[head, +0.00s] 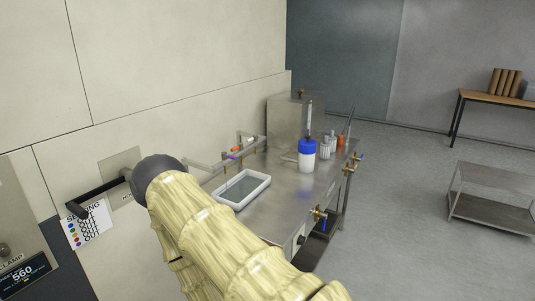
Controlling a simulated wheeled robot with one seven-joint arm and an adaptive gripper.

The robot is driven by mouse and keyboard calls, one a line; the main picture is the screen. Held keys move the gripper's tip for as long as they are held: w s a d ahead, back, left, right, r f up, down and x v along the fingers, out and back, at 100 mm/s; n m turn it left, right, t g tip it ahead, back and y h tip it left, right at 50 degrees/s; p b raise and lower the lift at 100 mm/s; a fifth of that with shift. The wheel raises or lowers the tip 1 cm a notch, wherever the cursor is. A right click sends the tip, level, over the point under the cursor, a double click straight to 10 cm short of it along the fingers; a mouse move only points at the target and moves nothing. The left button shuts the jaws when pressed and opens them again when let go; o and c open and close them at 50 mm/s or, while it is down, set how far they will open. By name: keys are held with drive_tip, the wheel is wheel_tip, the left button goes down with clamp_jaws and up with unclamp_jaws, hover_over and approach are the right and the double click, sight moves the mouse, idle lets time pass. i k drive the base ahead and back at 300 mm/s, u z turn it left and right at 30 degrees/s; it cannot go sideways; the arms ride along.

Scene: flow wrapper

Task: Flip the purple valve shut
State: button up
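A small purple piece (233,156) shows on the rail fixture at the back left of the steel bench, beside an orange piece (236,149). It is too small to tell its lever position. A brass valve (319,213) with a blue or violet handle sits on the bench's front edge; I cannot tell its exact colour. My arm, pale yellow with a dark rounded joint, crosses the lower middle, left of and in front of the bench. My gripper cannot be made out.
The steel bench (285,205) holds a white-rimmed tray (265,182), a blue-capped white bottle (306,158) and a steel box (290,120). A black bar handle (100,191) and colour-dot sign (88,226) are at left. Floor at right is open before a low cart (490,175).

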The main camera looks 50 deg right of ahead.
sight(224, 155)
drive_tip(key=z, duration=1)
drive_tip(key=i, duration=0.45)
drive_tip(key=u, duration=0.4)
